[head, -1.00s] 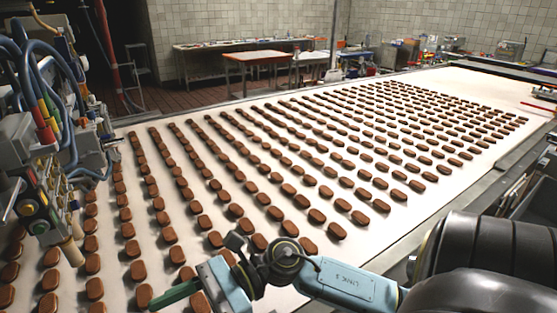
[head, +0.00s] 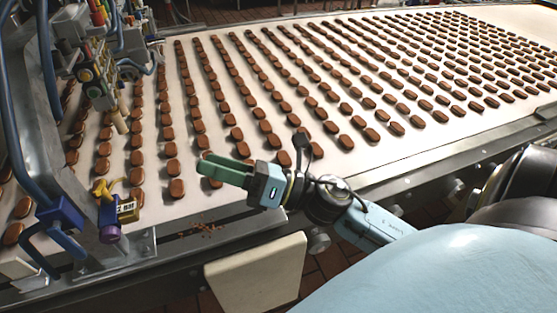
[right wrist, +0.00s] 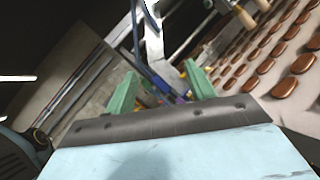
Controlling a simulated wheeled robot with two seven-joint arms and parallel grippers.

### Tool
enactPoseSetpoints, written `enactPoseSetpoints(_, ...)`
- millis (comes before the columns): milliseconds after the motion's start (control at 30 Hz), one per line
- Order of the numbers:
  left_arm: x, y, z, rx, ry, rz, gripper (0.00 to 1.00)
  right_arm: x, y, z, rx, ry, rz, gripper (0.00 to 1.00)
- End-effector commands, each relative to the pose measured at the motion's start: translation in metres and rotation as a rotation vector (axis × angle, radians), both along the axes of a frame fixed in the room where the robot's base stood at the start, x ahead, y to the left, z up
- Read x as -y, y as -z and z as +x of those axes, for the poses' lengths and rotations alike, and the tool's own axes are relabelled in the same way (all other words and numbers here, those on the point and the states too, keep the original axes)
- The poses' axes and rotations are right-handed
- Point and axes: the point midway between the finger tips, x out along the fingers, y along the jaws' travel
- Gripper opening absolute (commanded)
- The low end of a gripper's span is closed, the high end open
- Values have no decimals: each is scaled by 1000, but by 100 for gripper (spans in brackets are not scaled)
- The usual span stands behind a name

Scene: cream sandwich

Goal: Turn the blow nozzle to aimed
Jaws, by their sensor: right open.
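A small air fitting (head: 110,233) sits at the lower left of the head view, on a metal bracket beside the belt. It has a purple round end, a yellow lever (head: 103,190) and a dark-and-yellow label that seems to read "2 BAR". A blue clamp-like part (head: 60,217) is to its left. I cannot tell for sure which part is the blow nozzle. My right gripper (head: 203,166) has green fingers, points left over the belt edge and is apart from the fitting. In the right wrist view the gripper (right wrist: 160,88) is open and empty, with blurred blue and yellow parts beyond it.
The pale belt (head: 390,157) carries many rows of brown biscuits. A machine head with hoses and coloured connectors (head: 92,60) hangs at the upper left. A cream panel (head: 255,272) juts out below the belt's edge, near crumbs (head: 207,228) on the rail.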

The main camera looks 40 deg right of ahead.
Motion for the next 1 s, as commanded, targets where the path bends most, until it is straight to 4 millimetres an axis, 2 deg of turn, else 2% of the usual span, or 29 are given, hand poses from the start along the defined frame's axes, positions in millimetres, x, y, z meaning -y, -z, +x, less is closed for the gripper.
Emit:
enactPoseSetpoints(100,0,0,3,5,0,0,36,14,-2,8,-98,78,146,55)
enactPoseSetpoints(267,0,0,-2,-4,0,1,36,35,2,18,-234,181,343,55)
enactPoseSetpoints(467,-1,1,-8,-12,0,2,36,61,18,25,-408,307,589,55)
enactPoseSetpoints(700,-1,1,-9,-14,0,2,36,87,51,23,-624,458,878,55)
enactPoseSetpoints(1000,-1,1,-9,-15,0,2,36,105,98,6,-864,636,1184,55)
